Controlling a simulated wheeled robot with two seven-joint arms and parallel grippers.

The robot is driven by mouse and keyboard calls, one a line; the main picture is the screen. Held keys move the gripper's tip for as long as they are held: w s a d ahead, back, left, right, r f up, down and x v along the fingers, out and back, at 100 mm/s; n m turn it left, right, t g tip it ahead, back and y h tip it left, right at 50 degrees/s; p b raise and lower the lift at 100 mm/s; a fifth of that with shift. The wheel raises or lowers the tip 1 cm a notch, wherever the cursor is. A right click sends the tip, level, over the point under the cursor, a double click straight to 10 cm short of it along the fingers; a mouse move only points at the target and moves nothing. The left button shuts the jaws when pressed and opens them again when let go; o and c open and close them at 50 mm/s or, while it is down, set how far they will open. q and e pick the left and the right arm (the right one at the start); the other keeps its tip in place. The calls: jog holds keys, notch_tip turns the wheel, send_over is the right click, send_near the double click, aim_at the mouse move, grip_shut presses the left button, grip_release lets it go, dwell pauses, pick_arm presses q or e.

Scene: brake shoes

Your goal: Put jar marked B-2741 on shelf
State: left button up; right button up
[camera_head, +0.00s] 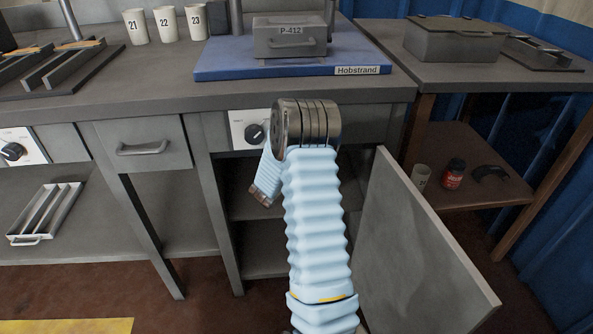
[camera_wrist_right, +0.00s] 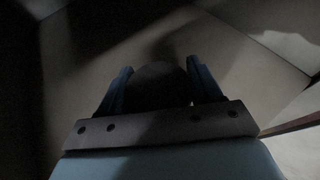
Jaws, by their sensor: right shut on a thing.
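My right gripper (camera_wrist_right: 160,75) is shut on a dark round-ended thing, which looks like a jar (camera_wrist_right: 160,88), between its two blue fingers. The wrist view is very dark, and no marking is readable on it. In the head view my right arm bends over at the elbow and its forearm goes down into the open cabinet (camera_head: 222,205); the gripper and the held thing are hidden there. The cabinet shelf (camera_head: 250,208) shows behind the arm. A red jar with a dark lid (camera_head: 453,175) stands on the lower shelf of the side table; its label is unreadable. My left gripper is out of view.
The cabinet door (camera_head: 415,250) hangs open to the right of my arm. A grey box marked P-412 (camera_head: 290,38) sits on a blue board (camera_head: 220,70) above. A cup (camera_head: 420,177) and a dark curved part (camera_head: 490,173) flank the red jar. Cups (camera_head: 165,25) stand back left.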

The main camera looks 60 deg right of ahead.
jog(key=shift+r, duration=0.1)
jog(key=o, duration=1.4)
jog(key=shift+o, duration=0.2)
